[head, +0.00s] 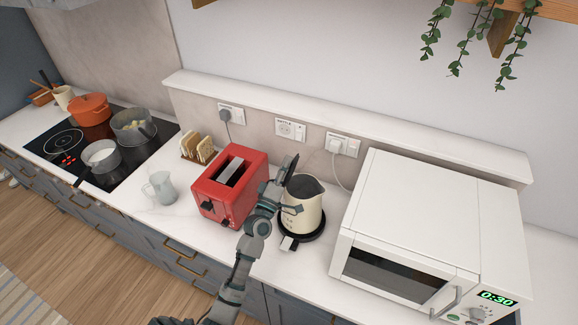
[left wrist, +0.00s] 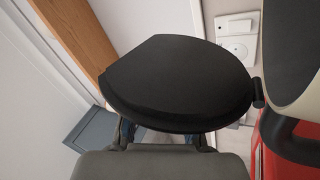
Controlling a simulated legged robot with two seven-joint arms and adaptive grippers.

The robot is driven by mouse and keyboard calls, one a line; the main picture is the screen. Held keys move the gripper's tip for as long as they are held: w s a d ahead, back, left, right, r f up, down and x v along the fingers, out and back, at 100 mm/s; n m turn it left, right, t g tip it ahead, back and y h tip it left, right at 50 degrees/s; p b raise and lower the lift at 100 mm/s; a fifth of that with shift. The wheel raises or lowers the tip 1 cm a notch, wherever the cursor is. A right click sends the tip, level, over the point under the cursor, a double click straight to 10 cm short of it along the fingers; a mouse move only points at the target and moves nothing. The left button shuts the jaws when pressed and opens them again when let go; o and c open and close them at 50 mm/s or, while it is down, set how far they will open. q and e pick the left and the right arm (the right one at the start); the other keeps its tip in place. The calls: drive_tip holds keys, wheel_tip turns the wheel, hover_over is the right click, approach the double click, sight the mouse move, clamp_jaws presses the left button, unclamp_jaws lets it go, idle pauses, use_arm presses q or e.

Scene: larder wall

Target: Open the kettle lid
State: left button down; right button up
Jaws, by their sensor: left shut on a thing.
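The cream kettle (head: 302,214) stands on its black base (head: 303,236) on the counter, between the toaster and the microwave. Its black lid (head: 291,168) is raised, tilted up at the kettle's left side, and the dark opening shows. My left gripper (head: 279,187) is at the lid, left of the kettle's rim, and is shut on the lid. In the left wrist view the lid (left wrist: 180,85) fills the middle, close in front of the gripper. The kettle's rim (left wrist: 292,98) shows at the right edge, next to the lid's hinge. My right gripper is not clearly seen.
A red toaster (head: 229,186) stands close left of my left arm. A white microwave (head: 425,220) stands right of the kettle. A grey jug (head: 160,188), a toast rack (head: 198,148) and a hob with pots (head: 132,125) are farther left. A shelf ledge (head: 345,125) runs behind.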

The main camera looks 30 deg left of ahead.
use_arm(q)
drive_tip(key=shift+a+f+n, duration=0.1)
drive_tip(key=shift+n, duration=0.2)
drive_tip(key=c, duration=1)
unclamp_jaws()
drive_tip(key=shift+s, duration=0.1)
drive_tip(key=v, duration=1.1)
drive_tip(key=shift+s+f, duration=0.25)
drive_tip(key=shift+s, duration=0.1)
